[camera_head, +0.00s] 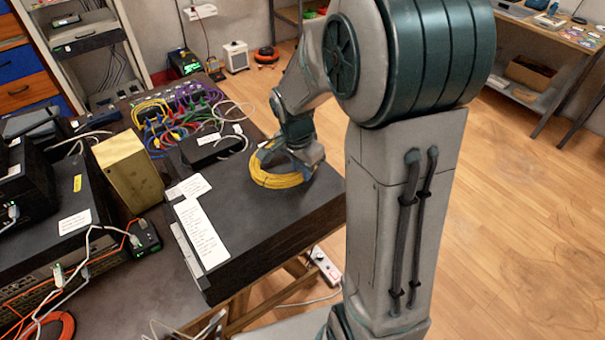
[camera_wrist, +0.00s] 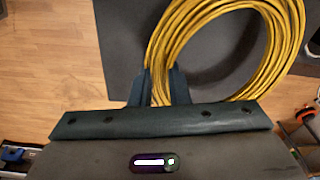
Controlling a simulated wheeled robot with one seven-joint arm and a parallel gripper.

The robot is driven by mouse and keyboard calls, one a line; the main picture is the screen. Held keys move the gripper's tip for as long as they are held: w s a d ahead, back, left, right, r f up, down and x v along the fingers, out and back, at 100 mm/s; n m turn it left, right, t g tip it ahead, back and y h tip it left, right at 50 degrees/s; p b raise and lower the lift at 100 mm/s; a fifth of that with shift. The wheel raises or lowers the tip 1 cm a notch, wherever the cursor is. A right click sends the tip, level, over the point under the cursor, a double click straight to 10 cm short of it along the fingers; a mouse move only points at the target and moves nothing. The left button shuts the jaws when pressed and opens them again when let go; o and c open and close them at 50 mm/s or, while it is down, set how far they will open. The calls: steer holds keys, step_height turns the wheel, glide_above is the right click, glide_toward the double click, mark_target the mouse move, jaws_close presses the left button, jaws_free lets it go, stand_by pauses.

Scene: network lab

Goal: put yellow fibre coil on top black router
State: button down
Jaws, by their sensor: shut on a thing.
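The yellow fibre coil (camera_head: 276,178) is at the right part of the top of a large black box (camera_head: 255,225) with white labels, which looks like the black router. I cannot tell whether the coil rests on the box or hangs just above it. My gripper (camera_head: 270,152) is at the coil's far side, pointing down. In the wrist view my gripper (camera_wrist: 158,90) is shut on a strand bundle of the coil (camera_wrist: 290,45), with the dark box top (camera_wrist: 120,40) behind. The fingertips are partly hidden by the coil.
Coloured cables (camera_head: 180,110) lie at the back, and a tan box (camera_head: 128,170) stands left. Black equipment (camera_head: 75,215) fills the left. Wooden floor (camera_head: 500,200) is open to the right.

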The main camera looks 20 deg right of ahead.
steer(key=shift+f, duration=1.4)
steer(key=shift+f, duration=0.2)
steer(key=c, duration=1.4)
jaws_free()
steer(key=shift+r, duration=0.15)
